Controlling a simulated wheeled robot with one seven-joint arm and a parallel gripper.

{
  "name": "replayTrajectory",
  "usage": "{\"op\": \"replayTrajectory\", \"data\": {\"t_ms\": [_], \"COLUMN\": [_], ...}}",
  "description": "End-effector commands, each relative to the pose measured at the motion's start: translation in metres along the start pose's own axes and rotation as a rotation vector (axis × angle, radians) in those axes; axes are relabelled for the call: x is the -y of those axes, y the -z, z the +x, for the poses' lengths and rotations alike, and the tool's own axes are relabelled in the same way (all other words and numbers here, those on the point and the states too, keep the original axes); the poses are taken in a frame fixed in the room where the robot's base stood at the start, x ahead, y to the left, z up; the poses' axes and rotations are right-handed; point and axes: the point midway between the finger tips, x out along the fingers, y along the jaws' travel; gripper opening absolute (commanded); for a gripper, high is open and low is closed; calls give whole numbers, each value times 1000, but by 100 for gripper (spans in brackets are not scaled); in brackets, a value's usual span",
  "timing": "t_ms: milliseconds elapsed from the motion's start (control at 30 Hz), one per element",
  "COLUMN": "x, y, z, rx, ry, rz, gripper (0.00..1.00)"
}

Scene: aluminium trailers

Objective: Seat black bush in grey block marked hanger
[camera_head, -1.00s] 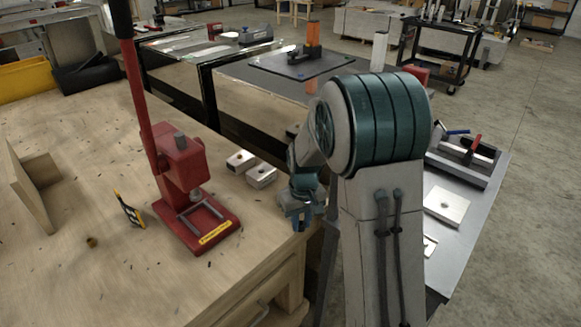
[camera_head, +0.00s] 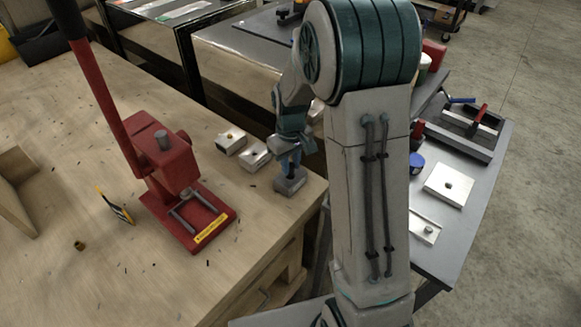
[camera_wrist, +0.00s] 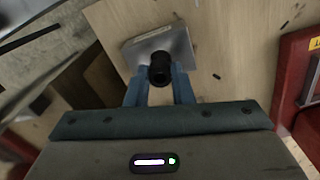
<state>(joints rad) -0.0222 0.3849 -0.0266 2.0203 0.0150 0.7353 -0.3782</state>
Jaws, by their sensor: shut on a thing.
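The black bush (camera_wrist: 160,70) is a short dark cylinder with an open end, gripped between my blue fingers in the wrist view. My gripper (camera_wrist: 160,88) is shut on it. A grey block (camera_wrist: 150,45) lies just beyond the bush, partly hidden by it. In the head view my gripper (camera_head: 290,164) points down directly over this grey block (camera_head: 291,184) near the table's corner. I cannot tell whether the bush is above the block's bore or has entered it. No marking on the block is legible.
Two silvery blocks (camera_head: 231,140) (camera_head: 255,156) stand left of my gripper on the wooden table (camera_head: 140,265). A red press (camera_head: 165,160) with a long lever stands further left. A grey side table (camera_head: 440,258) with metal parts is at right.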

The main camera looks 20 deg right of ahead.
Motion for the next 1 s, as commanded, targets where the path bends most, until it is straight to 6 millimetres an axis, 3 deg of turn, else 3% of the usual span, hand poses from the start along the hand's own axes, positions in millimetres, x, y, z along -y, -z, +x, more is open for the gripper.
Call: {"op": "replayTrajectory", "data": {"t_ms": [200,967,1000], "x": [1,3,3], "y": [0,-2,-2], "z": [26,47,47], "rx": [4,13,14], "ry": [1,5,5], "rz": [-2,-3,-3], "gripper": [0,0,26]}}
